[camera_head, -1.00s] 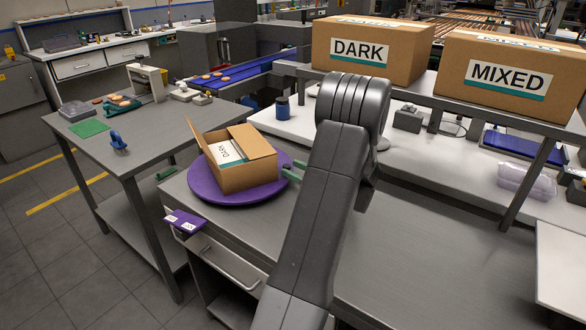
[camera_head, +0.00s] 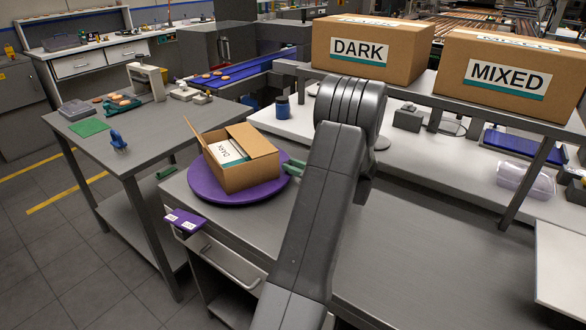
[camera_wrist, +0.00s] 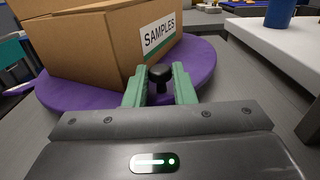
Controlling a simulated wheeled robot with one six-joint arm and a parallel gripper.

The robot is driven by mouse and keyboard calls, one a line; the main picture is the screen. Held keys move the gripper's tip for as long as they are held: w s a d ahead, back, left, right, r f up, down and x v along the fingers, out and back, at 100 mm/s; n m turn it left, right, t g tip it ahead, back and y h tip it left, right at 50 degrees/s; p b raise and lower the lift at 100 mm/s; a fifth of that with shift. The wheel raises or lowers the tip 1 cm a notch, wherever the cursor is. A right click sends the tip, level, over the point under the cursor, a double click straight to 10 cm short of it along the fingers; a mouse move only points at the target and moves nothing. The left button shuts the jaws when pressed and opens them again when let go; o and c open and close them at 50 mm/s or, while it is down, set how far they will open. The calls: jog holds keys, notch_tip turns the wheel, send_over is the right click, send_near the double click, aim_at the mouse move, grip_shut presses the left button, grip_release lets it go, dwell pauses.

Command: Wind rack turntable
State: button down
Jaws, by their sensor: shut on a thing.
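The purple round turntable (camera_head: 226,196) lies on the grey workbench and bears an open cardboard box (camera_head: 255,175) with its flaps up. In the wrist view the turntable (camera_wrist: 82,98) fills the middle, and the box (camera_wrist: 85,45) shows a SAMPLES label on its side. A black knob (camera_wrist: 160,74) stands at the turntable's near rim. My gripper (camera_wrist: 160,88) has green fingers, one on either side of the knob, and is shut on it. In the head view my gripper (camera_head: 292,168) is at the turntable's right rim, partly hidden by my arm.
A blue jar (camera_head: 282,107) stands behind the turntable. Large DARK (camera_head: 372,50) and MIXED (camera_head: 510,75) boxes sit on the raised shelf. The bench right of my arm (camera_head: 420,250) is clear.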

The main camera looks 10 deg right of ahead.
jog(key=shift+w+d+n+g+y+p, duration=0.1)
jog(key=shift+w+d+n+g+y, duration=0.1)
jog(key=shift+w+n+g+y, duration=0.5)
jog(key=shift+w+d+n+g+y+p, duration=0.1)
jog(key=shift+w+d+n+g+y, duration=0.2)
jog(key=shift+w+g, duration=0.45)
jog(key=shift+w+d+n+g+y+p, duration=0.1)
jog(key=shift+w+n+g+y, duration=0.45)
jog(key=shift+w, duration=0.35)
jog(key=c, duration=1.3)
grip_release()
jog(key=shift+o, duration=0.2)
jog(key=shift+s, duration=0.1)
jog(key=b+v, duration=0.1)
jog(key=v, duration=1.2)
jog(key=shift+s+d+r, duration=0.1)
jog(key=shift+s+d, duration=0.05)
jog(key=shift+d, duration=0.2)
